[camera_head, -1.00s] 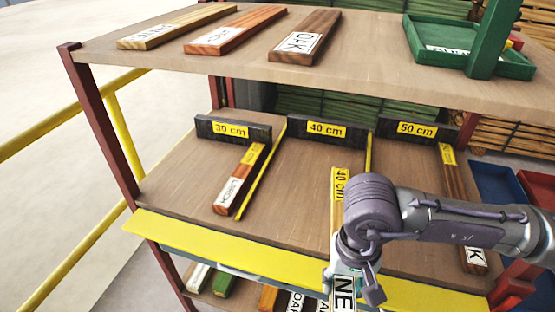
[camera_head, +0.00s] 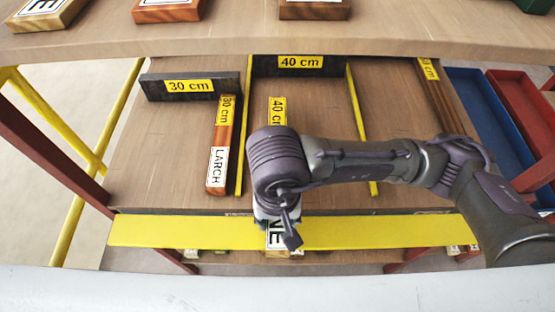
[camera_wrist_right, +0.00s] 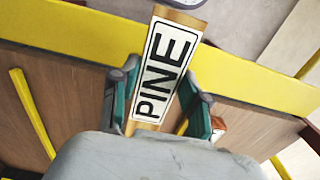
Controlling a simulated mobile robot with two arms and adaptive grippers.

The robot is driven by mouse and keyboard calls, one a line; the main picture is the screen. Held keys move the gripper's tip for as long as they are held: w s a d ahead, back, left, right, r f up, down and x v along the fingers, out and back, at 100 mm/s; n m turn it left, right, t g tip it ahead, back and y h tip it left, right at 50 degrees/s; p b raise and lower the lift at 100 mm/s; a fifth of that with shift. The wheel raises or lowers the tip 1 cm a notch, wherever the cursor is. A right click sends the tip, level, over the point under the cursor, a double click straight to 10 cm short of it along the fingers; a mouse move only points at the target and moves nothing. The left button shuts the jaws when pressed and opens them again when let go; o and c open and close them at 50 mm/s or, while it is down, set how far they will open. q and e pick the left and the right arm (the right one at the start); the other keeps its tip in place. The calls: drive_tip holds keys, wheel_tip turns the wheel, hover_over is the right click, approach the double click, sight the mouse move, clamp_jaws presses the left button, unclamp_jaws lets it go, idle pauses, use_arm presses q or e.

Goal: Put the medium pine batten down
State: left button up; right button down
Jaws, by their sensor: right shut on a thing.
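The medium pine batten, with a yellow 40 cm label, shows in the head view (camera_head: 277,112) in the 40 cm bay, nearer its left divider. Its PINE-labelled near end reaches over the yellow front strip. My right gripper (camera_head: 276,222) is shut on this near end; the arm hides the batten's middle. In the right wrist view the batten (camera_wrist_right: 168,62) lies between the fingers of the right gripper (camera_wrist_right: 163,95). I cannot tell whether the batten touches the shelf. The black 40 cm stop block (camera_head: 300,64) stands beyond its far end, with a gap. My left gripper is not in view.
A larch batten (camera_head: 219,145) lies left of the yellow divider (camera_head: 243,140), near the 30 cm block (camera_head: 190,87). Another batten (camera_head: 437,98) lies in the right bay. The upper shelf (camera_head: 220,40) overhangs the back. Blue (camera_head: 490,110) and red (camera_head: 525,110) bins stand at right.

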drive_tip(key=w, duration=0.3)
drive_tip(key=w+p, duration=0.1)
drive_tip(key=w, duration=0.1)
drive_tip(key=shift+r, duration=0.25)
drive_tip(key=w+p, duration=0.1)
drive_tip(key=w, duration=0.4)
drive_tip(key=shift+w+a+f, duration=0.1)
drive_tip(key=shift+f, duration=0.05)
drive_tip(key=shift+w+p, duration=0.3)
drive_tip(key=shift+w, duration=0.4)
drive_tip(key=shift+w+f+p, duration=0.15)
drive_tip(key=shift+w+p, duration=0.15)
drive_tip(key=shift+p, duration=0.05)
wheel_tip(320, 180, down, 3)
drive_tip(key=shift+r+p, duration=0.2)
drive_tip(key=shift+p, duration=0.4)
drive_tip(key=shift+f, duration=0.4)
drive_tip(key=c, duration=0.6)
unclamp_jaws()
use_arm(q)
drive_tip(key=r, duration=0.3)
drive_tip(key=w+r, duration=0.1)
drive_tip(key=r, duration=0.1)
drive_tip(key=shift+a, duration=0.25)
use_arm(e)
drive_tip(key=shift+o, duration=0.2)
drive_tip(key=shift+s, duration=0.1)
